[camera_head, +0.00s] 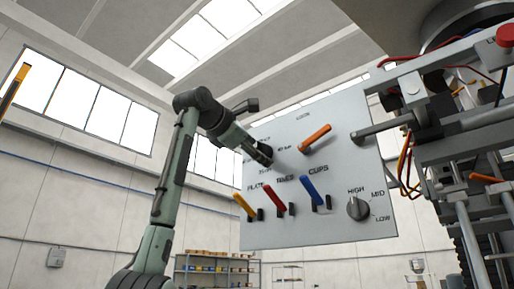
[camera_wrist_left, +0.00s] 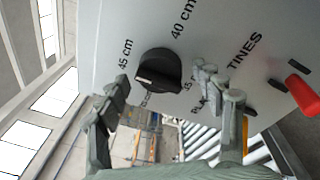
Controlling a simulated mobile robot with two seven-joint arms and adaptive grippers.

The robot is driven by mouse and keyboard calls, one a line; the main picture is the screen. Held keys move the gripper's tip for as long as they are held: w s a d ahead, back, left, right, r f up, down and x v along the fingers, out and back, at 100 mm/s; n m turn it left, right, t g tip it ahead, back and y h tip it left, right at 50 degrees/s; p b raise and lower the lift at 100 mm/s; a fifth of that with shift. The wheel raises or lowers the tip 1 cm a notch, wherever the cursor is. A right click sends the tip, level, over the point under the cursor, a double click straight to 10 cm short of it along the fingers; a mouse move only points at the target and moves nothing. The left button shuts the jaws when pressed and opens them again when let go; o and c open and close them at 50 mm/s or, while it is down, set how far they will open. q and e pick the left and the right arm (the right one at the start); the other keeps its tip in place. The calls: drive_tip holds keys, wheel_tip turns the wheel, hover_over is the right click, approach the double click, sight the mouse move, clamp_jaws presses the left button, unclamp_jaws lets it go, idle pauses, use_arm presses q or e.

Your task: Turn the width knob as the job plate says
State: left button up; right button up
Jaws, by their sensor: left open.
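The width knob (camera_wrist_left: 158,66) is a round black knob with a raised grip bar on the grey panel (camera_wrist_left: 112,25) in the left wrist view. "45 cm" and "40 cm" are printed around it; a third mark is partly hidden by a finger. I cannot tell which mark it points to. My left gripper (camera_wrist_left: 164,80) is open, its fingers on either side of the knob's outline; contact is not clear. In the head view my left gripper (camera_head: 262,152) is at the panel's left part and mostly hides the knob. No job plate is readable. My right gripper is not in view.
On the panel (camera_head: 345,110), an orange lever (camera_head: 315,138) lies right of my gripper. Yellow (camera_head: 244,206), red (camera_head: 274,199) and blue (camera_head: 311,191) levers sit below it. A HIGH/MID/LOW knob (camera_head: 357,208) is lower right. Machinery with cables (camera_head: 450,110) stands right.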

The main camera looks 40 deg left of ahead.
use_arm(q)
drive_tip(key=shift+w, duration=0.2)
drive_tip(key=shift+c, duration=0.4)
drive_tip(key=c, duration=1.1)
